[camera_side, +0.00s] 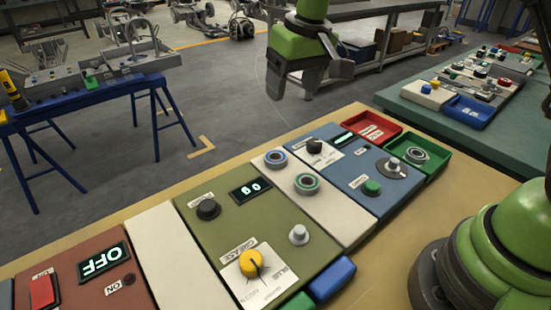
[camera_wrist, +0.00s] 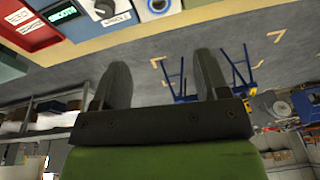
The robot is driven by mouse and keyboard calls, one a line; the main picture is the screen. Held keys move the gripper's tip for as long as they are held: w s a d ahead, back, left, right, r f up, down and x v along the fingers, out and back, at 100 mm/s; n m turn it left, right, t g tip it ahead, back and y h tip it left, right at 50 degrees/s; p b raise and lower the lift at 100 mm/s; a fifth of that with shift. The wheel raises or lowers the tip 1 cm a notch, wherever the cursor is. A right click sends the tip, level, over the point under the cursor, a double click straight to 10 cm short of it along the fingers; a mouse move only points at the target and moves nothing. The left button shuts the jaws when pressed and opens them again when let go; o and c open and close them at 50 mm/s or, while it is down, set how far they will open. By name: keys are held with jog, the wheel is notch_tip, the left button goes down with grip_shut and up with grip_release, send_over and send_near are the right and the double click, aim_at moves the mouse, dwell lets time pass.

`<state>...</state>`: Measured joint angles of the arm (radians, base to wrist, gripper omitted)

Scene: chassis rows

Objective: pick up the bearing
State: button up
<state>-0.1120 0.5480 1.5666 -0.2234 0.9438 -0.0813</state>
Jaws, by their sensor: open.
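Several ring-shaped bearings show in the side view. A blue-rimmed bearing (camera_side: 275,158) and a green-rimmed bearing (camera_side: 306,183) lie on the pale strip between two panels. A grey bearing (camera_side: 416,154) lies in the green tray (camera_side: 437,165). The blue-rimmed bearing also shows at the top edge of the wrist view (camera_wrist: 157,5), partly cut off. My gripper (camera_side: 308,82) is raised above and beyond the far edge of the bench, clear of all the bearings. In the wrist view my gripper (camera_wrist: 164,72) has its fingers apart with nothing between them.
A red tray (camera_side: 372,131) sits beside the green tray. The blue panel (camera_side: 350,178) and olive panel (camera_side: 270,212) carry knobs and displays. A brown panel (camera_side: 85,262) is at lower left. A blue-legged table (camera_side: 90,95) and a shelf bench (camera_side: 365,30) stand behind.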

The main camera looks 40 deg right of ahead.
jog(key=g, duration=0.1)
send_over(276, 153)
jog(key=s+a, duration=0.1)
jog(key=s, duration=0.1)
jog(key=shift+n+h, duration=0.3)
jog(key=shift+n, duration=0.1)
notch_tip(276, 153, down, 11)
jog(key=shift+w+a+f, duration=0.1)
jog(key=shift+f, duration=0.1)
jog(key=shift+w+f, duration=0.15)
jog(key=shift+f, duration=1.4)
jog(key=shift+w+f, duration=0.15)
jog(key=shift+f, duration=1.35)
jog(key=c, duration=0.8)
